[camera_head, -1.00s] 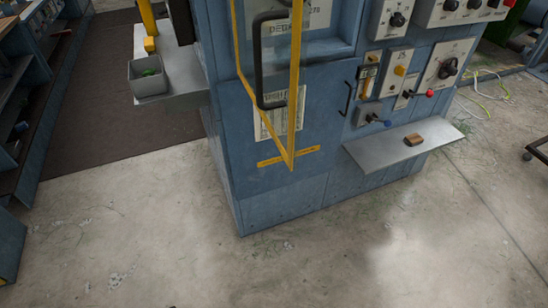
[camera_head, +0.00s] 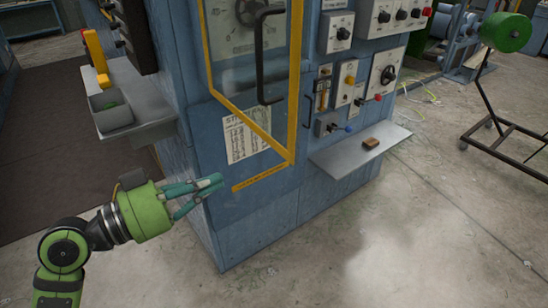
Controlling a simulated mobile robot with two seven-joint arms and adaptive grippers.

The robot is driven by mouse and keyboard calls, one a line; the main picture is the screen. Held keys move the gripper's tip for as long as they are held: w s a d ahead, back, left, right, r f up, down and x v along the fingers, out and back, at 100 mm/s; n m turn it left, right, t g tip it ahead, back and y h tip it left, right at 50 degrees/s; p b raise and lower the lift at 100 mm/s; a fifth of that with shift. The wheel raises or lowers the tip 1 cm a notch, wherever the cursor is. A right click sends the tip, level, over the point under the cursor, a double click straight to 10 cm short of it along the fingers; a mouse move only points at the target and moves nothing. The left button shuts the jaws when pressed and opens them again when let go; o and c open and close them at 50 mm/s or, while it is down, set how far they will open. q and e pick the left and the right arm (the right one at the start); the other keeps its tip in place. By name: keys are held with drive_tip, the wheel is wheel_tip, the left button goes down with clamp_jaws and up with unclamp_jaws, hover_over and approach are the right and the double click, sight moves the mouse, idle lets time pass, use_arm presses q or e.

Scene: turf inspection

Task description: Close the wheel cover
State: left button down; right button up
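The wheel cover (camera_head: 296,95) is a see-through panel with a yellow frame and a black handle (camera_head: 260,60) on the blue machine. It stands open, with its right edge swung out from the machine's face. A handwheel's round plate (camera_head: 245,12) shows partly behind it at the top. My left gripper (camera_head: 207,188) has teal fingers on a green wrist. It is to the left of and below the cover, in front of the machine's left corner, apart from the handle. It appears empty; finger overlap hides its opening. My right gripper is not in view.
A metal shelf (camera_head: 335,160) with a brown block (camera_head: 371,143) juts out at right, below control panels with knobs. A grey bin (camera_head: 110,112) sits on a left ledge. A green reel (camera_head: 506,32) on a stand is far right. The concrete floor in front is clear.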

sight(286, 151)
use_arm(q)
drive_tip(key=p+x, duration=0.5)
drive_tip(key=x, duration=0.6)
drive_tip(key=shift+w+d+r, duration=0.15)
drive_tip(key=shift+w+r, duration=0.05)
drive_tip(key=shift+w, duration=0.05)
drive_tip(key=shift+w+d+f+p, duration=0.15)
drive_tip(key=shift+w+d+p, duration=0.2)
drive_tip(key=shift+d, duration=0.2)
drive_tip(key=shift+f, duration=0.1)
drive_tip(key=shift+w+d, duration=0.1)
